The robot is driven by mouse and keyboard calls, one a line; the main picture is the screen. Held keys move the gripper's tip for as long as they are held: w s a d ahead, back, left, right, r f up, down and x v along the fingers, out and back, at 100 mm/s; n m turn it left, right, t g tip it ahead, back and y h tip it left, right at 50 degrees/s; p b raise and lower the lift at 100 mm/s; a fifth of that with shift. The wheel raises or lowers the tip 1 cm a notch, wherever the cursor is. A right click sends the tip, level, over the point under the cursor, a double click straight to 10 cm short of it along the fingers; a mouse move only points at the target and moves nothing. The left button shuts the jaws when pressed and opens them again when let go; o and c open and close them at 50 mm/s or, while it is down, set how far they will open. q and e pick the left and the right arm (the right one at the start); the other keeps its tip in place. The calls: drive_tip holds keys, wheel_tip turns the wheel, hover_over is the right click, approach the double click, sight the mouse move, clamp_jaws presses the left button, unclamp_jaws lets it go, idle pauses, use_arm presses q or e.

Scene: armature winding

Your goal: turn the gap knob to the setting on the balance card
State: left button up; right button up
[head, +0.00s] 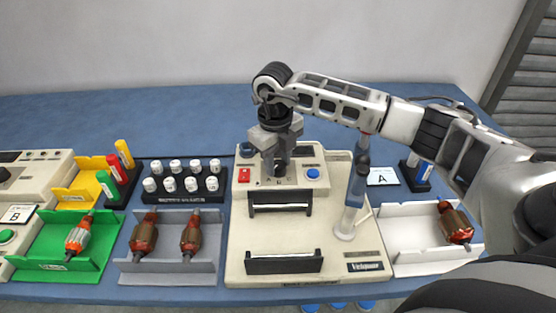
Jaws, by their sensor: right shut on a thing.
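My right gripper (277,174) reaches in from the right and points down at the control panel of the beige machine (238,225). It is shut on the gap knob, which its fingers hide along with the knob's setting marks. My left gripper is not in view.
A grey post (355,195) stands on the machine's right side, close to my right arm. The white tray (405,226), grey tray (170,266) and green tray (40,264) hold armatures. A black rack (182,197) holds several white-capped bottles. The blue table is clear behind.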

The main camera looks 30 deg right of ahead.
drive_tip(key=shift+w+r+m, duration=0.1)
drive_tip(key=shift+m, duration=0.6)
drive_tip(key=o, duration=1)
drive_tip(key=r, duration=1.6)
drive_tip(key=shift+a+b, duration=0.4)
drive_tip(key=shift+f, duration=0.1)
